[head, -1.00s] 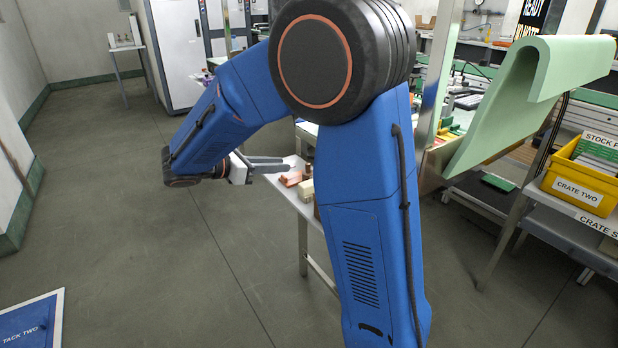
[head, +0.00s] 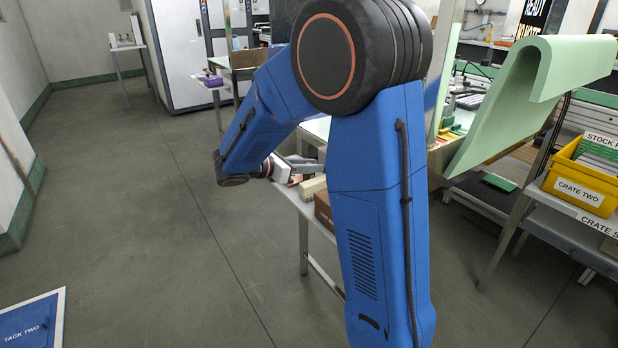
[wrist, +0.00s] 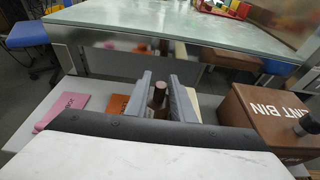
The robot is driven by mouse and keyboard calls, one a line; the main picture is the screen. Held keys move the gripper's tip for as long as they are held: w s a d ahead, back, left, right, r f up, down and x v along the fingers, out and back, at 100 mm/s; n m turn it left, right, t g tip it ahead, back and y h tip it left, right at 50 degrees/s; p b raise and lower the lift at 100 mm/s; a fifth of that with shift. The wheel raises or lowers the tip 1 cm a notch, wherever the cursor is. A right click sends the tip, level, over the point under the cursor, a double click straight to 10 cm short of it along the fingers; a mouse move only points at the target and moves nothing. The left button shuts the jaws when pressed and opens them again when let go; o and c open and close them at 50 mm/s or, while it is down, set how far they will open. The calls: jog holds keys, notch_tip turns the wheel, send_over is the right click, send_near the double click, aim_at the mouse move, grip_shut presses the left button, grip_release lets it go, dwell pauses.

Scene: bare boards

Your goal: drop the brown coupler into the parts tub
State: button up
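A small brown upright piece with a narrower top (wrist: 159,96), which looks like the coupler, stands between the fingers of my gripper (wrist: 163,98) in the wrist view. The fingers are apart, with visible gaps on both sides of the piece. Its lower part is hidden by my gripper body. In the head view my gripper (head: 300,164) is over the far end of a narrow grey table, partly hidden by my arm, and the coupler cannot be made out there. I see no container marked as the parts tub.
A brown box lettered "LINT BIN" (wrist: 262,118) stands right of my gripper. A pink block (wrist: 62,110) and an orange piece (wrist: 118,104) lie to the left. A cream block (head: 312,187) shows in the head view. A larger metal-edged table (wrist: 170,30) rises beyond.

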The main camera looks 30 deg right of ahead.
jog(key=x, duration=0.3)
jog(key=shift+d+f, duration=0.1)
jog(key=shift+f, duration=0.1)
jog(key=shift+c, duration=0.4)
grip_shut()
jog(key=shift+r, duration=0.1)
notch_tip(320, 180, up, 10)
